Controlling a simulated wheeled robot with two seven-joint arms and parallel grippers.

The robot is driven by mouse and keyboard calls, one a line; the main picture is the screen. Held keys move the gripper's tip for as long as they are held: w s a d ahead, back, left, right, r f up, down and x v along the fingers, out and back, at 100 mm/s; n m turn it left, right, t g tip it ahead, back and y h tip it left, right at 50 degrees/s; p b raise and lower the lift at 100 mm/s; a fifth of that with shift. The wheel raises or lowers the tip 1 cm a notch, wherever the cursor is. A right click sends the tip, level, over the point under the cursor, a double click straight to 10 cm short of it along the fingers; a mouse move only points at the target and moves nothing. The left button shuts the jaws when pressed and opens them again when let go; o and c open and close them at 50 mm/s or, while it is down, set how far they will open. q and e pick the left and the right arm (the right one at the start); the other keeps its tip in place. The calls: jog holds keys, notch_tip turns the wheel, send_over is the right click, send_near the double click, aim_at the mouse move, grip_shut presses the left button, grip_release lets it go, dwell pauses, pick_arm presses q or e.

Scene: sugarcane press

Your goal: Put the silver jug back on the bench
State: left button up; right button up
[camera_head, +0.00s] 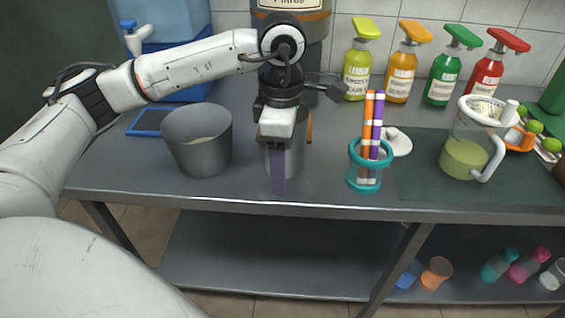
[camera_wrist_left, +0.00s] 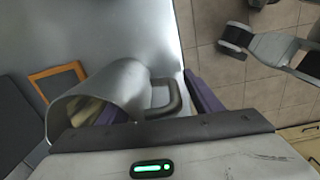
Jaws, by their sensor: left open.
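The silver jug (camera_head: 297,160) stands upright on the grey bench (camera_head: 330,200) near its front edge, partly hidden behind my left gripper (camera_head: 278,184). In the left wrist view the jug (camera_wrist_left: 110,88) shows its open mouth and its looped handle (camera_wrist_left: 176,98). My left gripper (camera_wrist_left: 160,106) is open, pointing down, with its purple fingers on either side of the handle. I cannot tell whether a finger touches it. The jug's base is mostly hidden in the wrist view. My right gripper is not in view.
A grey bucket (camera_head: 197,140) stands left of the jug. A teal holder (camera_head: 364,180) with orange and purple sticks stands to the right. Farther right is a clear pitcher (camera_head: 466,150) of green juice. Several pump bottles (camera_head: 402,70) line the back. A lower shelf (camera_head: 270,255) runs underneath.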

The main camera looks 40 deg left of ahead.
pick_arm(q)
notch_tip(320, 180, up, 12)
jog(key=shift+s+d+r+p, duration=0.1)
jog(key=shift+s+r+p, duration=0.05)
jog(key=shift+p, duration=0.7)
